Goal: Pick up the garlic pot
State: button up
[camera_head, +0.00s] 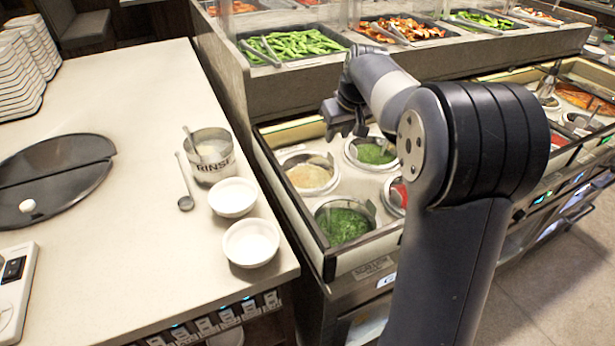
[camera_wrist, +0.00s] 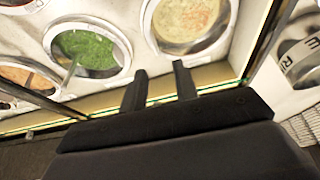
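A round pot of pale, beige, grainy sauce (camera_head: 309,174), likely the garlic, sits sunk in a well of the sauce counter, at its left side. It also shows at the top of the wrist view (camera_wrist: 187,22), cut by the frame edge. No readable label marks it as garlic. My gripper (camera_head: 343,122) hangs above the back rim of the sauce counter, beyond the pot. In the wrist view my gripper's two fingers (camera_wrist: 160,84) stand apart with nothing between them, and the pale pot lies ahead of them.
Pots of green sauce (camera_head: 376,152) (camera_head: 342,224) and red sauce (camera_head: 398,196) sit beside it. The left counter holds a RINSE container (camera_head: 211,168), a ladle (camera_head: 186,201) and two white bowls (camera_head: 233,196) (camera_head: 251,243). A raised food bar (camera_head: 270,88) stands behind.

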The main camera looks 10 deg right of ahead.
aim_at(331, 153)
jog(key=x, duration=0.6)
jog(key=shift+w+d+r+b, duration=0.1)
jog(key=shift+w+b, duration=0.15)
jog(key=shift+b, duration=0.05)
jog(key=x, duration=0.5)
jog(key=shift+w+d+b, duration=0.1)
jog(key=shift+d+b, duration=0.2)
jog(key=shift+d, duration=0.05)
grip_shut()
